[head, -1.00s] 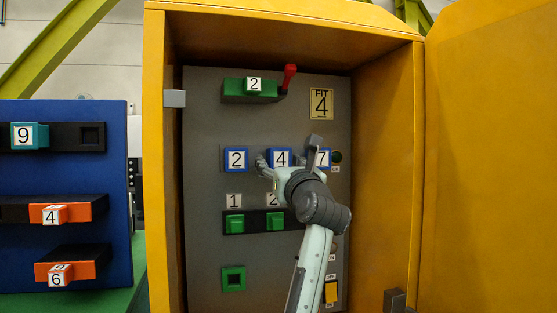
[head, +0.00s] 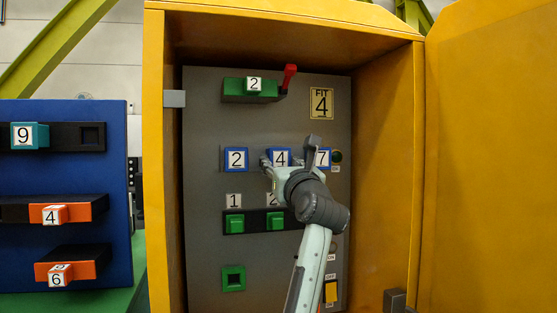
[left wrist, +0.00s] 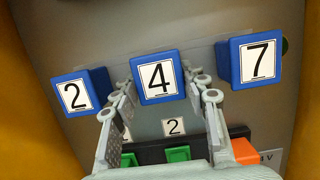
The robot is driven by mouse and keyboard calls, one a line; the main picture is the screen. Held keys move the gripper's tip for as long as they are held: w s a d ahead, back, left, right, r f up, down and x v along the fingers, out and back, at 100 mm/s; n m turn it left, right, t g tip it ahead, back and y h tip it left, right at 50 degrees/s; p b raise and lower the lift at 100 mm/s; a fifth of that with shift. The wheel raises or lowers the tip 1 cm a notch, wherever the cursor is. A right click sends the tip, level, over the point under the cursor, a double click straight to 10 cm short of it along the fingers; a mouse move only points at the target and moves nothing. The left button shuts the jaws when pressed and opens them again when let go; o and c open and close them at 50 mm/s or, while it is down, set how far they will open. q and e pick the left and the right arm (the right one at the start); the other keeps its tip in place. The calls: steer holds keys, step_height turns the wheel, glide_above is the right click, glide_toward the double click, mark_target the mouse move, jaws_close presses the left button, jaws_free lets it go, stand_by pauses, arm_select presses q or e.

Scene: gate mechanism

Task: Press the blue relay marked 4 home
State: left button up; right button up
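The blue relay marked 4 (head: 280,157) sits in the middle of a row on the grey panel, between the blue relays marked 2 (head: 236,159) and 7 (head: 323,158). In the left wrist view relay 4 (left wrist: 157,77) is at the top centre, its face showing. My left gripper (head: 289,160) is open, with one finger on each side of relay 4. In the left wrist view its fingertips (left wrist: 163,88) flank the relay's lower sides, with nothing visibly gripped. Whether a finger touches it, I cannot tell. My right gripper is not in view.
A yellow cabinet (head: 290,22) surrounds the panel, with side walls close by. A plate reading FIT 4 (head: 321,104) is above right. Green blocks (head: 235,224) are below the row, and a red lever (head: 289,78) is above. A blue rack (head: 65,225) stands outside left.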

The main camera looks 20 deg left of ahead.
arm_select(q)
steer(key=o, duration=0.4)
steer(key=shift+c, duration=0.2)
steer(key=v, duration=1.2)
